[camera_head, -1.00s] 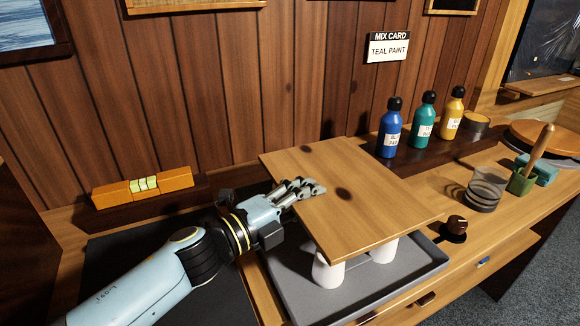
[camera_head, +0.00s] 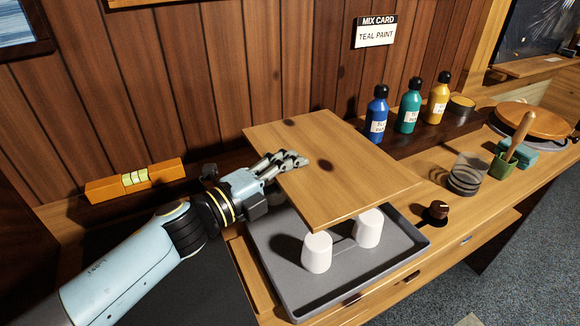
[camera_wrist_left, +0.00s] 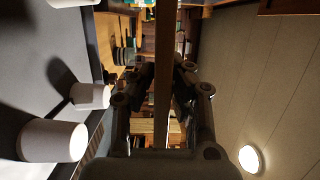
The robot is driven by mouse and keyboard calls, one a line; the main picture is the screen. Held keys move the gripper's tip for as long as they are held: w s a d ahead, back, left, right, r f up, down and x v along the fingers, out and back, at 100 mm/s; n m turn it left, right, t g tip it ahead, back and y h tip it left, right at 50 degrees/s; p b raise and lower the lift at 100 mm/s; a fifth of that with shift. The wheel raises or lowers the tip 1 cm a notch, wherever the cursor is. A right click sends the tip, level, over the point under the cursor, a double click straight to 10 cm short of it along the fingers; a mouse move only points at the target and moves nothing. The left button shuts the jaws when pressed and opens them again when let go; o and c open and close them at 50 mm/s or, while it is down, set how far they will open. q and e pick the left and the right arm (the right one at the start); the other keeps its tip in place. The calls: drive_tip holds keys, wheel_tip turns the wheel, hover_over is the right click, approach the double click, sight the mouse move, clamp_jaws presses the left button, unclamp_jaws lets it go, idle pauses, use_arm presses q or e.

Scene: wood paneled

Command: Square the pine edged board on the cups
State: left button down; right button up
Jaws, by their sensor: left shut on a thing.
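The pine edged board (camera_head: 335,180) is a flat wooden panel with dark knots. My left gripper (camera_head: 288,163) is shut on its left edge, with finger parts showing over the top. Two white cups stand upside down on a grey tray below it, a front one (camera_head: 317,254) and a right one (camera_head: 368,230). The left wrist view shows the board edge-on (camera_wrist_left: 165,60) between my fingers, with a clear gap between it and the cups (camera_wrist_left: 52,140). Their tops are bare at the front; any cups farther back are hidden by the board in the head view.
The grey tray (camera_head: 272,268) has a raised rim. Blue (camera_head: 377,118), teal (camera_head: 409,108) and yellow (camera_head: 438,100) bottles stand behind on a shelf. A glass (camera_head: 466,175) stands right. An orange level (camera_head: 135,180) lies back left.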

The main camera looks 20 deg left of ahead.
use_arm(q)
drive_tip(key=shift+f+b, duration=3.3)
drive_tip(key=shift+f, duration=0.6)
drive_tip(key=shift+f+b, duration=0.6)
drive_tip(key=shift+f, duration=0.1)
drive_tip(key=c, duration=0.9)
unclamp_jaws()
drive_tip(key=shift+c, duration=0.2)
drive_tip(key=shift+s, duration=0.1)
drive_tip(key=shift+v, duration=2.2)
drive_tip(key=shift+b+v, duration=0.35)
drive_tip(key=shift+v, duration=0.85)
